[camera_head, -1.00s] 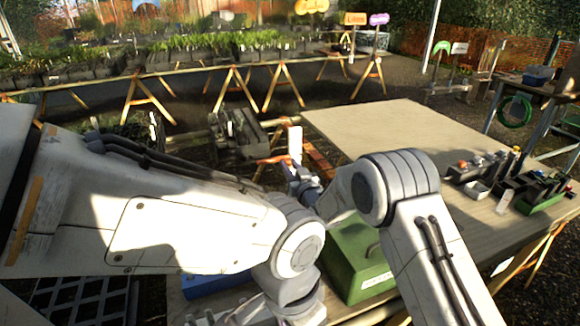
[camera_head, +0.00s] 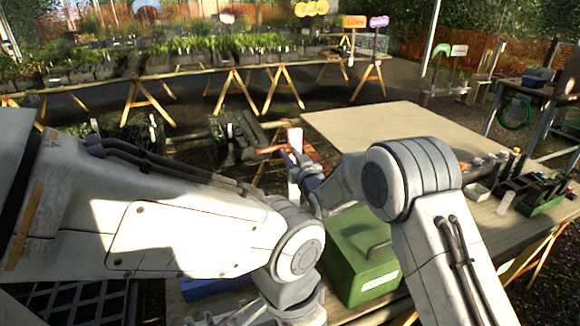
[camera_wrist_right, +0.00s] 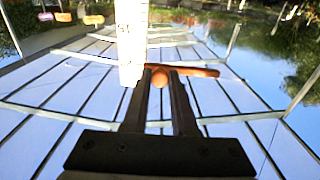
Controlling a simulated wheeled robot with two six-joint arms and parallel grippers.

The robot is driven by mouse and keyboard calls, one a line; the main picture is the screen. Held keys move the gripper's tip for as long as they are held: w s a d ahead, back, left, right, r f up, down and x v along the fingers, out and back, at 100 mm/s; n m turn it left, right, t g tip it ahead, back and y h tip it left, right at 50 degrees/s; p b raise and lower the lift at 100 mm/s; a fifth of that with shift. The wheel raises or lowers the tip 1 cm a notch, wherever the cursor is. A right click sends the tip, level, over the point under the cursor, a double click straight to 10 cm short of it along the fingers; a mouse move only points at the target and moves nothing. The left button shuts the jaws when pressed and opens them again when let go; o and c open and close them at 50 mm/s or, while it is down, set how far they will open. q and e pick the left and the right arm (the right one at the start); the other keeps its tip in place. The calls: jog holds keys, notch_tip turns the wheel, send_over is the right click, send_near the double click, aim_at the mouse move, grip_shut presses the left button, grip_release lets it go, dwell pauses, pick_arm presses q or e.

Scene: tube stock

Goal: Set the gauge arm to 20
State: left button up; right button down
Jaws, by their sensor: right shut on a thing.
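The gauge is a white upright post (camera_head: 295,137), which stands close in the right wrist view (camera_wrist_right: 131,40) with faint marks on its face. The arm also shows in the head view (camera_head: 268,150). The scale numbers are too small to read. My left arm crosses the head view; its gripper is not visible.
A green box (camera_head: 362,262) with a handle stands on the near table, partly behind my right arm. A blue item (camera_head: 213,288) lies to its left. Small tools and a green tray (camera_head: 540,204) are at the right. The tabletop (camera_head: 375,128) behind is bare.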

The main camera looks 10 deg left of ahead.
jog(key=shift+r, duration=0.4)
jog(key=c, duration=0.7)
grip_release()
jog(key=b+v, duration=0.2)
jog(key=v, duration=0.8)
jog(key=shift+s+d+b, duration=0.2)
jog(key=shift+d+b, duration=0.05)
jog(key=shift+b, duration=0.1)
